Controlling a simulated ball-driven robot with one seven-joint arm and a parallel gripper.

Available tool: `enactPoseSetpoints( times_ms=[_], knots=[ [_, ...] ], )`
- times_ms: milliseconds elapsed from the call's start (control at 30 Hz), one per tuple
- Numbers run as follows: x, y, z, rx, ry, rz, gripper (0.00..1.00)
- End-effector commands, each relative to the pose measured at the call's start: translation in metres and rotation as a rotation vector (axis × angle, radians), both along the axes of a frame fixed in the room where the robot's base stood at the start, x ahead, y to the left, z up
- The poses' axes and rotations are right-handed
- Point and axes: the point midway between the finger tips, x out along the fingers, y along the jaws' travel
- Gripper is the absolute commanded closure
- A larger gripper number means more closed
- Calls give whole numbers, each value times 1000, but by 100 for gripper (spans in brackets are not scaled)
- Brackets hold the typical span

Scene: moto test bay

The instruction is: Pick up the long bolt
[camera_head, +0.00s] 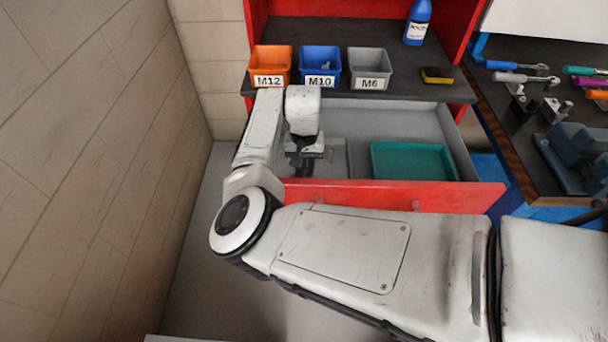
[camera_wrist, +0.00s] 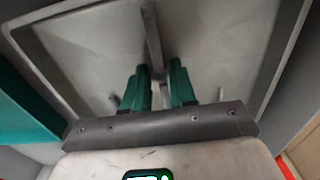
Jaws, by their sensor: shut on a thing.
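In the wrist view, my gripper (camera_wrist: 158,72) has its two green-tipped fingers shut on a long grey bolt (camera_wrist: 154,38). The bolt extends away from the fingertips toward the top of the picture. Its lower end is partly hidden between the fingers. In the head view, my gripper (camera_head: 303,158) points down into the left part of the open drawer. There the bolt cannot be made out clearly. I cannot tell whether it touches the tray floor.
The red-fronted drawer (camera_head: 380,195) holds a grey tray (camera_wrist: 215,35) and a green tray (camera_head: 410,160). Other small grey pieces (camera_wrist: 113,100) lie near the fingers. Orange M12 (camera_head: 270,62), blue M10 (camera_head: 320,62) and grey M6 (camera_head: 370,65) bins stand on the counter above.

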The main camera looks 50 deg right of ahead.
Motion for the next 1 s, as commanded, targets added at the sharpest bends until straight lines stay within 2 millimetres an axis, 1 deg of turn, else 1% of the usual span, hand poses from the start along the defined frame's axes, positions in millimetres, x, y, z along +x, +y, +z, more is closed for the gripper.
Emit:
enactPoseSetpoints(
  times_ms=[33,133,167,433,533,667,800,1000],
  knots=[
    [0,0,0,0,0,0,90],
    [0,0,0,0,0,0,99],
    [0,0,0,0,0,0,100],
    [0,0,1,-1,-1,0,100],
    [0,0,8,-2,-1,-1,100],
    [1,0,27,-3,-2,-1,100],
    [1,0,55,-3,-3,-1,100],
    [1,-1,87,-2,-2,-1,100]
  ],
)
